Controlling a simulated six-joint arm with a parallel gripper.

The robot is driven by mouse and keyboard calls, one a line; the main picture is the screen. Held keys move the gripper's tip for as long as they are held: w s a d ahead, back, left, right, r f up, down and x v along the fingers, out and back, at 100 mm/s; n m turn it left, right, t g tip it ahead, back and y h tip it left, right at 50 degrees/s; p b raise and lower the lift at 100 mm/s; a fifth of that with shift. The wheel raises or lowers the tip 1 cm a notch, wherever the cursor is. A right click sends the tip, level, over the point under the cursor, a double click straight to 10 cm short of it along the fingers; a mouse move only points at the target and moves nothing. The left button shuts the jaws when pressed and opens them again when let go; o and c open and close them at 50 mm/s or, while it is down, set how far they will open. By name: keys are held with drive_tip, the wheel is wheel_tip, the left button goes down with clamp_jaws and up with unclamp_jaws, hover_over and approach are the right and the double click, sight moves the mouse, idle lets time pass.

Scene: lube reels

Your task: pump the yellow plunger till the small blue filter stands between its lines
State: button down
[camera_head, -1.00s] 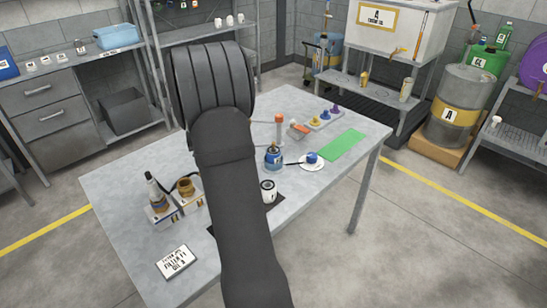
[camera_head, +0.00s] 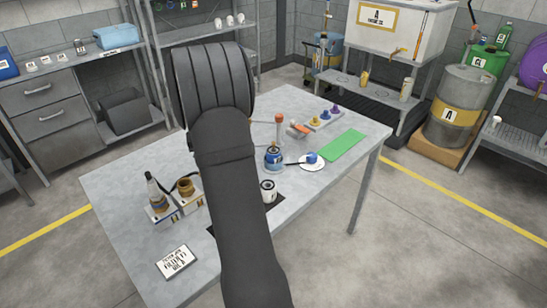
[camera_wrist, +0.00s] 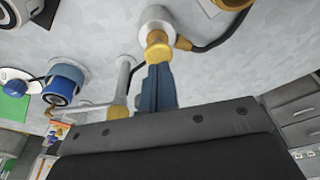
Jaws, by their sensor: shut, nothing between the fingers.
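The yellow plunger (camera_wrist: 158,45) shows in the wrist view as a yellow knob under a pale round body with a dark hose. My gripper (camera_wrist: 160,70) is shut and empty, its fingertips close against the knob; I cannot tell whether they touch. In the head view my own arm hides gripper and plunger. A small blue canister (camera_head: 273,157), seemingly the blue filter, stands on the table; it also shows in the wrist view (camera_wrist: 64,84). Its lines and level are too small to read.
A post with an orange top (camera_head: 280,119) and side bar stands close by. A white plate (camera_head: 318,165) with a blue piece and a green mat (camera_head: 343,145) lie to the right. A white can (camera_head: 268,191) and a label card (camera_head: 175,261) are nearer.

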drive_tip(key=shift+s+x, duration=0.15)
drive_tip(key=shift+x, duration=0.65)
drive_tip(key=shift+s+x, duration=0.2)
drive_tip(key=shift+x, duration=0.6)
drive_tip(key=shift+d+f, duration=0.1)
drive_tip(key=shift+w+v, duration=0.25)
drive_tip(key=shift+v, duration=1)
drive_tip(key=shift+w+v, duration=0.25)
drive_tip(key=shift+v, duration=1)
drive_tip(key=shift+w+v, duration=0.25)
drive_tip(key=shift+v, duration=0.95)
drive_tip(key=shift+a, duration=0.2)
drive_tip(key=shift+s+x, duration=0.25)
drive_tip(key=shift+x, duration=0.9)
drive_tip(key=shift+s+x, duration=0.25)
drive_tip(key=shift+x, duration=0.9)
drive_tip(key=shift+d, duration=0.1)
drive_tip(key=w+v, duration=0.1)
drive_tip(key=v, duration=0.6)
drive_tip(key=shift+s+x, duration=0.15)
drive_tip(key=shift+x, duration=1.35)
drive_tip(key=shift+s+x, duration=0.2)
drive_tip(key=shift+x, duration=1.25)
